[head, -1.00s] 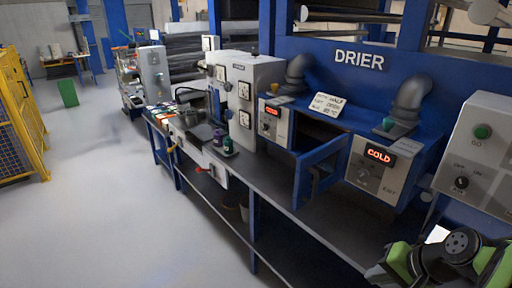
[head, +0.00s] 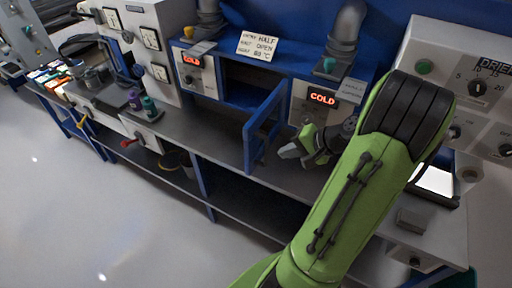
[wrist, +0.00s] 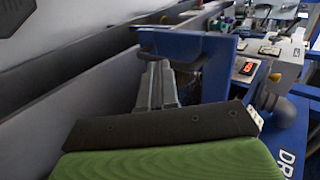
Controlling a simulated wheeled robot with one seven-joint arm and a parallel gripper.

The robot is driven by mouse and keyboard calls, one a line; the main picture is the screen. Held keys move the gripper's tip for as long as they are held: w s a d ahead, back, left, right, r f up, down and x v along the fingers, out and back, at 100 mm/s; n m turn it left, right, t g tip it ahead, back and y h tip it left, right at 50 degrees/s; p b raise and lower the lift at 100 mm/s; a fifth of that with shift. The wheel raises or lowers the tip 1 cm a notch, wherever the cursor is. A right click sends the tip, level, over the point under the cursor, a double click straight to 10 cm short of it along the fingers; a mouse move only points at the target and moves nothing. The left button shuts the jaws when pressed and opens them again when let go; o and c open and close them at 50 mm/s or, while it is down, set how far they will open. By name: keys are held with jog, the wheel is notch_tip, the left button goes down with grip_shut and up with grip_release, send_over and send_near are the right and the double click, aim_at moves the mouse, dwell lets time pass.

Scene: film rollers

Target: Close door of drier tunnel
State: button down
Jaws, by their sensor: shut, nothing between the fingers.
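The drier tunnel door (head: 264,128) is a blue framed panel that stands open, swung out over the bench from the right side of the dark tunnel opening (head: 242,93). My gripper (head: 284,152) is shut and empty, just right of the door at about the height of its lower part. In the wrist view, the grey fingers (wrist: 157,86) point toward the blue door (wrist: 190,44), which crosses the view just ahead of them. I cannot tell whether they touch it. My green arm hides part of the exit box and bench.
The exit box with a red COLD display (head: 322,98) stands right of the opening. A similar box (head: 192,73) stands left of it. A paper note (head: 257,46) lies on top. The bench (head: 215,147) is clear left of the door; bottles (head: 149,107) stand farther left.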

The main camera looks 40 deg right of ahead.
aim_at(250, 153)
jog(key=w+a+f, duration=0.1)
jog(key=w, duration=0.1)
jog(key=w+a+f, duration=0.1)
jog(key=w+f, duration=0.1)
jog(key=w, duration=0.1)
jog(key=w+f, duration=0.1)
jog(key=w, duration=0.2)
jog(key=shift+a+f, duration=0.15)
jog(key=shift+a, duration=0.25)
jog(key=shift+w+a, duration=0.1)
jog(key=shift+w, duration=0.2)
